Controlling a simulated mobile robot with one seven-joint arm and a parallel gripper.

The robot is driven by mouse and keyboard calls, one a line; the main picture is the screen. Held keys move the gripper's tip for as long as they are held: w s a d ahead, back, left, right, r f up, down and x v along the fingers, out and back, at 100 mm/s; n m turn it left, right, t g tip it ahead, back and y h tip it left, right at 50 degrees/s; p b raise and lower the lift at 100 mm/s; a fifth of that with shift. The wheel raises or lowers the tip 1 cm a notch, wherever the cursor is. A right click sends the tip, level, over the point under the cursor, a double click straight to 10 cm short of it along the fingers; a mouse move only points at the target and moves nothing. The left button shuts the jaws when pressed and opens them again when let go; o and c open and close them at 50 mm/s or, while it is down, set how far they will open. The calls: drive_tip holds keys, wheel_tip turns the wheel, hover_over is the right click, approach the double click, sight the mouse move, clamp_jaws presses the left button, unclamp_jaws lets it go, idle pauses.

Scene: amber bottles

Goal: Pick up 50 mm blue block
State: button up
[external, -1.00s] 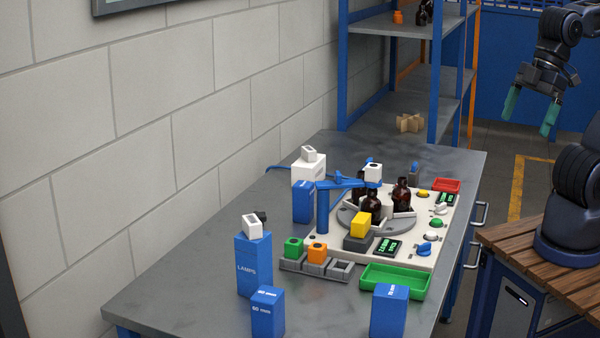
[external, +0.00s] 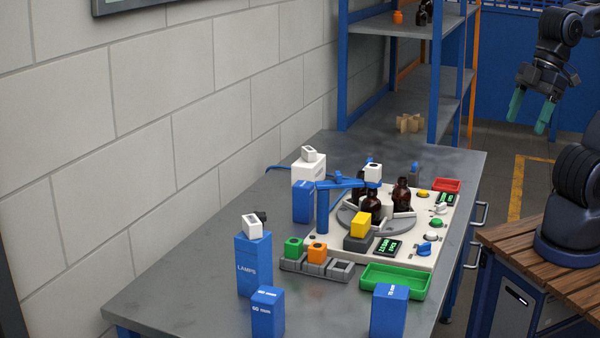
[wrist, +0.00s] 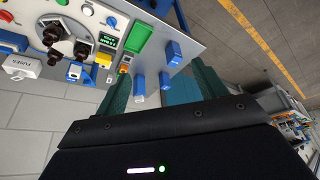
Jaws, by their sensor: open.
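The 50 mm blue block (external: 267,314) stands upright near the front of the grey table in the external view, its label facing out. In the wrist view it appears as a small blue block (wrist: 164,81) between my fingers in the picture, well beyond them. My gripper (external: 530,116) hangs at the upper right of the external view, far from the block and off the table. Its teal fingers are apart and empty; they also frame the wrist view (wrist: 161,72).
A taller labelled blue block (external: 388,314) stands to the right. The blue LAMPS block (external: 252,270), with a white piece on top, stands close behind the 50 mm block. A green tray (external: 372,286) and a bottle turntable (external: 352,221) lie farther back. Bare table separates the front blocks.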

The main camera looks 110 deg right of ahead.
drive_tip(key=w+d+m, duration=0.2)
drive_tip(key=w+d, duration=0.5)
drive_tip(key=w, duration=0.6)
drive_tip(key=m+g+h, duration=0.1)
drive_tip(key=m+h, duration=0.2)
drive_tip(key=m, duration=0.3)
approach(304, 184)
drive_tip(key=f, duration=0.2)
drive_tip(key=shift+d+x, duration=0.2)
drive_tip(key=shift+x, duration=2.5)
drive_tip(key=shift+d+x, duration=0.15)
drive_tip(key=shift+x, duration=2.55)
drive_tip(key=shift+w+r, duration=0.15)
drive_tip(key=shift+w, duration=0.05)
drive_tip(key=shift+c, duration=0.2)
drive_tip(key=c, duration=1.1)
drive_tip(key=shift+c, duration=0.2)
